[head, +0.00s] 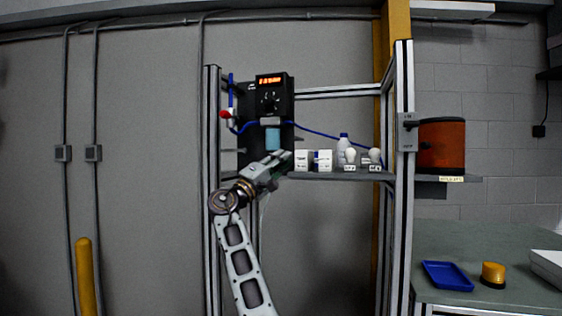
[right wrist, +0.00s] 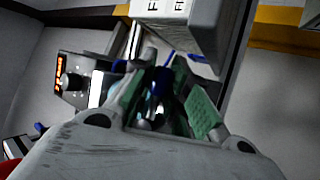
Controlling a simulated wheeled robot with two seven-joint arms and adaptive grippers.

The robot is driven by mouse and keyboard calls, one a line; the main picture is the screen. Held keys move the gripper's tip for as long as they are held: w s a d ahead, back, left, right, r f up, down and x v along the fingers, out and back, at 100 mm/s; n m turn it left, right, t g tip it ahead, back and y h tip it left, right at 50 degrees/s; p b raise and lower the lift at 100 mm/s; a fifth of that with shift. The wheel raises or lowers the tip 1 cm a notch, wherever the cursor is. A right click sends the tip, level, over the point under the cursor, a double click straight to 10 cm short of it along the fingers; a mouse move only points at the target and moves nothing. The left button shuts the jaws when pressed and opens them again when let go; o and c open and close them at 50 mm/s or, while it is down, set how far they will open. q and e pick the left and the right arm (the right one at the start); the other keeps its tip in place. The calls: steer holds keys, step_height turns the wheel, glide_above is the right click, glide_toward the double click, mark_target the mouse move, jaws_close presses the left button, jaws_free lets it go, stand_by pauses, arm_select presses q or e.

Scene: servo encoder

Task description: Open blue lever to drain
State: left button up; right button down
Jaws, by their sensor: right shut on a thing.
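My right gripper (head: 280,160) reaches up to the rack, just below the black controller unit and left of the white boxes. In the right wrist view, the green-padded fingers of the gripper (right wrist: 172,105) are closed around a small blue part (right wrist: 160,80), which looks like the blue lever. The fingers cover much of it, and its angle cannot be told. In the head view the lever is hidden behind the gripper. My left gripper is not in view.
The black controller (head: 269,97) has an orange display and blue tubing. White boxes (head: 301,160), bottles (head: 343,148) and bulb-like items stand on the grey shelf (head: 330,176) close right of the gripper. A blue tray (head: 447,275) lies on the bench at right.

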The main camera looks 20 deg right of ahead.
steer(key=shift+m, duration=0.3)
steer(key=shift+a+f+m+g+p, duration=0.1)
steer(key=shift+f+m+g+p, duration=0.15)
steer(key=shift+m+g, duration=0.35)
steer(key=shift+f+m+g+p, duration=0.1)
steer(key=shift+m+g+p, duration=0.1)
steer(key=shift+m+g, duration=0.4)
steer(key=m, duration=0.1)
steer(key=m+g+y+p, duration=0.1)
steer(key=shift+w+a+f+m, duration=0.1)
steer(key=shift+w+f+m, duration=0.05)
steer(key=shift+f+m, duration=0.2)
steer(key=shift+w+a+f+m+g+y+p, duration=0.3)
steer(key=shift+a+f+m+g+y+p, duration=0.2)
steer(key=shift+m+y+p, duration=0.8)
steer(key=shift+w+a+f+m+g+y+p, duration=0.4)
steer(key=shift+m+y+p, duration=0.5)
steer(key=shift+m, duration=0.85)
steer(key=shift+w+a+f+m+g+y+p, duration=0.2)
steer(key=shift+a+f+m+g+y+p, duration=0.35)
steer(key=shift+m+y+p, duration=0.75)
steer(key=shift+d+m+h, duration=0.1)
steer(key=shift+m+h, duration=0.2)
